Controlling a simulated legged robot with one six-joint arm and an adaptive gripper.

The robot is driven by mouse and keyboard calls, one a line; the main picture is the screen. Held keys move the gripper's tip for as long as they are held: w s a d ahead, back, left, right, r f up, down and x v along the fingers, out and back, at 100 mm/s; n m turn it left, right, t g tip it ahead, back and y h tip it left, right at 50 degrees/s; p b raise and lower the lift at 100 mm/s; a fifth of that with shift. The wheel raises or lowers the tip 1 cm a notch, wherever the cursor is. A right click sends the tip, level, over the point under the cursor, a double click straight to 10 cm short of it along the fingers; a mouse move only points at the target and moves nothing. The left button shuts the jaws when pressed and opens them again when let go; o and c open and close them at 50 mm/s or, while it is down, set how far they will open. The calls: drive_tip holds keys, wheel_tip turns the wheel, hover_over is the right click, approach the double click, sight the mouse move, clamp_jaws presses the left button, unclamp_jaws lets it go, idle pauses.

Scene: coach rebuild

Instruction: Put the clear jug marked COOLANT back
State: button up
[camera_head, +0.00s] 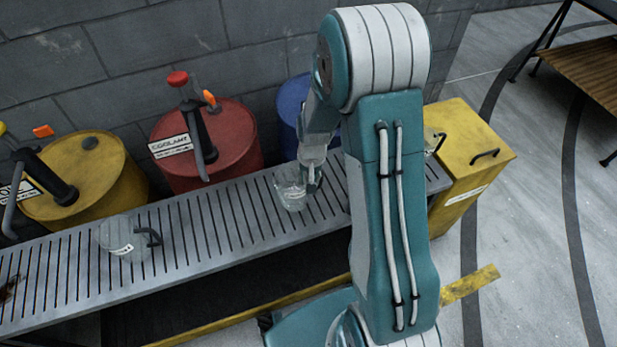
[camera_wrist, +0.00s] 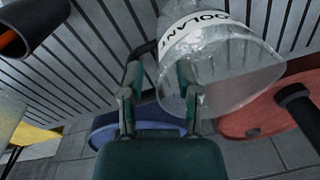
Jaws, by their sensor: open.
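The clear jug marked COOLANT (camera_wrist: 225,62) fills the upper middle of the wrist view, its white label band readable. In the head view a clear jug (camera_head: 288,188) stands upright on the slatted grate beside my gripper (camera_head: 313,178); its label is not readable there. My gripper is open in the wrist view (camera_wrist: 160,98). The jug's dark handle (camera_wrist: 144,49) shows near and between the fingertips; I cannot tell whether they touch it. A red drum (camera_head: 236,128) carries a COOLANT sign (camera_head: 171,146) and a dark pump.
The slatted grate (camera_head: 185,228) runs along the drums. Another clear jug (camera_head: 120,240) with a dark handle stands at its left. A yellow drum (camera_head: 95,165), a blue drum (camera_head: 290,105) and a yellow cabinet (camera_head: 465,135) stand nearby.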

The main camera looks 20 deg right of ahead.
wheel_tip(320, 180, up, 12)
drive_tip(key=s+a+r+n+t, duration=0.1)
drive_tip(key=s+a+r+t, duration=0.1)
drive_tip(key=s+r, duration=0.6)
drive_tip(key=s+a+r+n+t, duration=0.2)
drive_tip(key=s+r+t, duration=0.1)
drive_tip(key=s+r, duration=0.6)
drive_tip(key=shift+s+r+n+h, duration=0.15)
drive_tip(key=shift+s+n+h, duration=0.2)
drive_tip(key=shift+s, duration=0.9)
